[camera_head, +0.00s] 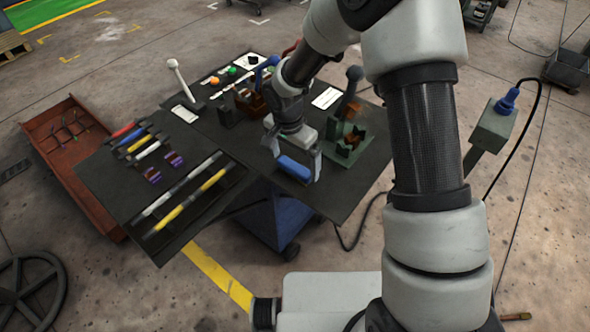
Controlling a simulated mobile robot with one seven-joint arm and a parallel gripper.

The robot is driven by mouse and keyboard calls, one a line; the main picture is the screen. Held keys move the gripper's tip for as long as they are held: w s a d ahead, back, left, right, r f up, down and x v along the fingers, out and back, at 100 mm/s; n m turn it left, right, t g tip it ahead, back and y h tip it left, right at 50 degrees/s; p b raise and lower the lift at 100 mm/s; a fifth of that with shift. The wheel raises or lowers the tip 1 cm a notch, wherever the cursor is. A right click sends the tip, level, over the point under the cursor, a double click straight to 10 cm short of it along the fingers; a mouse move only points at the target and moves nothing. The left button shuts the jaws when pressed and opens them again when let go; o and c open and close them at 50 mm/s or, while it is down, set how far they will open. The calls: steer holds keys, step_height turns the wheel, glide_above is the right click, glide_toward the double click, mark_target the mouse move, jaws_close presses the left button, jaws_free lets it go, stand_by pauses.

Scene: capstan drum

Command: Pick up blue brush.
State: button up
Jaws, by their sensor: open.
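A blue block-like object (294,169), which looks like the blue brush, is at the front of the dark table (330,205), near its right front edge. My gripper (296,164) points down over it, with one finger at its left end and the other at its right end. The fingers are apart, and the blue brush shows between them. I cannot tell whether either finger touches it. My gripper's body hides the table just behind the brush.
A green fixture (350,148) stands close to the right of my gripper. Several tools lie on the left board (100,190). A red tray (50,152) is beyond it.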

mark_target(295, 166)
steer(key=f, duration=0.3)
steer(key=shift+w+d+f, duration=0.1)
steer(key=shift+w, duration=0.1)
steer(key=shift+c, duration=0.4)
steer(key=c, duration=0.8)
step_height(295, 166, up, 10)
steer(key=shift+r, duration=0.1)
